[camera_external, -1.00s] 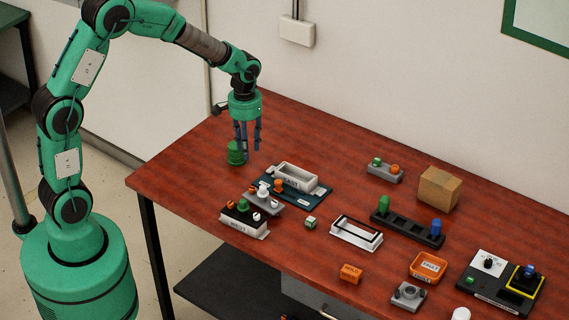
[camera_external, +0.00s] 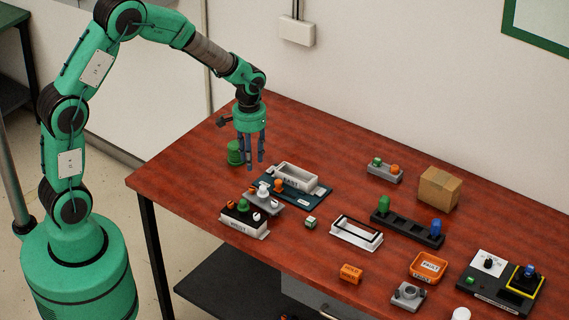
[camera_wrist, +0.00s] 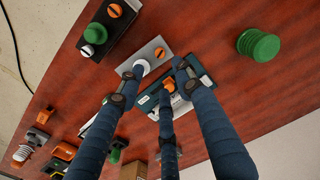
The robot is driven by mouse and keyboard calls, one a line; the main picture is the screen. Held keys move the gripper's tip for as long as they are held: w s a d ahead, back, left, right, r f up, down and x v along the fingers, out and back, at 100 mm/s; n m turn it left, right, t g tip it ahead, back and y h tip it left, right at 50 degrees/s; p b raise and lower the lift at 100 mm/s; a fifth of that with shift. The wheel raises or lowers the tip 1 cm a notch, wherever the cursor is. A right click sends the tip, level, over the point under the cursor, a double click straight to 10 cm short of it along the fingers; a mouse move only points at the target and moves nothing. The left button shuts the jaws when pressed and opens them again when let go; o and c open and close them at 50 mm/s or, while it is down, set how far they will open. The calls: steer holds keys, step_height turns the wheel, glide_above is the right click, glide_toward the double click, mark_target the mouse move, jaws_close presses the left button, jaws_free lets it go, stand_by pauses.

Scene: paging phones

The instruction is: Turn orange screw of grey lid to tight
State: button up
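The grey lid (camera_external: 270,203) lies at the left of the table, between the black-topped box and the teal base. It carries a white knob (camera_external: 263,191) and an orange screw (camera_external: 253,190) at its far left end. The screw's tightness cannot be told. My gripper (camera_external: 252,165) has its fingers spread, empty, pointing down above and behind the lid. It also shows in the wrist view (camera_wrist: 160,80), where fingers hide part of the lid.
A black-topped box (camera_external: 243,222) with a green knob adjoins the lid. The teal base (camera_external: 318,200) carries an orange knob (camera_external: 279,186) and a white tray (camera_external: 297,179). A green knob (camera_external: 235,153) stands behind. A white frame (camera_external: 356,235) and cardboard box (camera_external: 438,188) are rightward.

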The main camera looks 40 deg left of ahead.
mark_target(252, 188)
step_height(252, 188, down, 11)
steer(key=shift+f+b, duration=0.15)
steer(key=shift+b, duration=0.6)
jaws_close()
